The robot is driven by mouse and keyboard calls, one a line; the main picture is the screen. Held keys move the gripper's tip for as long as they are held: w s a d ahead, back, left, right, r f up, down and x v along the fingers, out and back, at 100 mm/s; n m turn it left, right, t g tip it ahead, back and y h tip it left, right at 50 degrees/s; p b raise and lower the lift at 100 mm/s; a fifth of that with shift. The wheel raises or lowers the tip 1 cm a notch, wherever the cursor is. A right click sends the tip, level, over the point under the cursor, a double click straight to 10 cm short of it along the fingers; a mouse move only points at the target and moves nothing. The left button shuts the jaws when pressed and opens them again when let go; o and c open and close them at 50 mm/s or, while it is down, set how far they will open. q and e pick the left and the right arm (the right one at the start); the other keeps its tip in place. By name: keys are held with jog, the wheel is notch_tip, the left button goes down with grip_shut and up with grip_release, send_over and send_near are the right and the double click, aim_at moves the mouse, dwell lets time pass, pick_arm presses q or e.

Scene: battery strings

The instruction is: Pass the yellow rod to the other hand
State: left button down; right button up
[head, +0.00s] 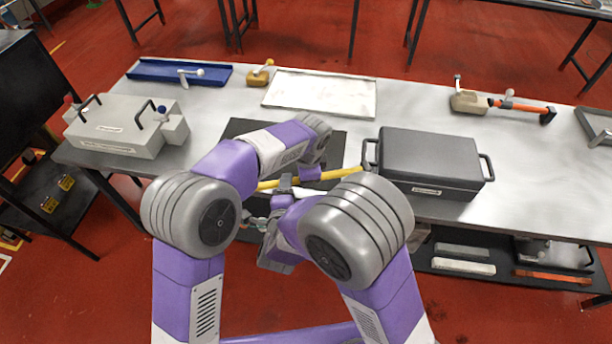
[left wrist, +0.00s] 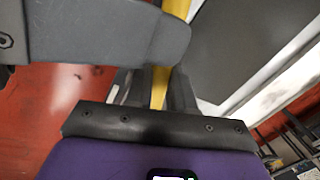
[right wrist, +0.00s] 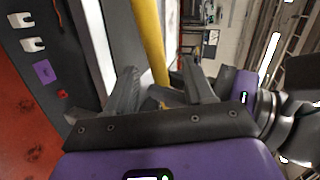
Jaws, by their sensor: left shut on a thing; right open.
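The yellow rod (head: 345,172) is held level above the near part of the table, with its left part (head: 268,184) also in sight. My left gripper (head: 312,173) is shut on it; in the left wrist view the rod (left wrist: 159,88) runs between the fingers, and a grey part of my other arm covers some of the view. My right gripper (head: 284,187) is at the rod, left of the left gripper. In the right wrist view the rod (right wrist: 150,45) passes between the spread fingers of my right gripper (right wrist: 160,80); contact cannot be told.
A black mat (head: 240,127) lies below my arms. A dark lidded case (head: 430,155) stands right of the grippers, and a grey box with handles (head: 115,140) stands at the left. A white tray (head: 320,92), blue tray (head: 160,72) and orange-handled tool (head: 520,105) lie farther back.

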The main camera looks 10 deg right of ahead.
jog(key=v, duration=0.9)
jog(key=w+d+f+n+g+y, duration=0.1)
jog(key=d+f+n+g, duration=0.3)
jog(key=f, duration=0.5)
jog(key=d+f+n+g+y, duration=0.1)
jog(key=f+n+g+y, duration=0.3)
jog(key=f, duration=0.6)
jog(key=s+d+f+n+g+y, duration=0.1)
jog(key=s+d+f+n+g, duration=0.3)
jog(key=s+f+n, duration=0.4)
jog(key=s+f+g, duration=0.1)
jog(key=s+f, duration=0.2)
jog(key=s, duration=0.1)
jog(key=shift+f+g+y, duration=0.3)
jog(key=shift+f, duration=0.05)
jog(key=shift+d, duration=0.1)
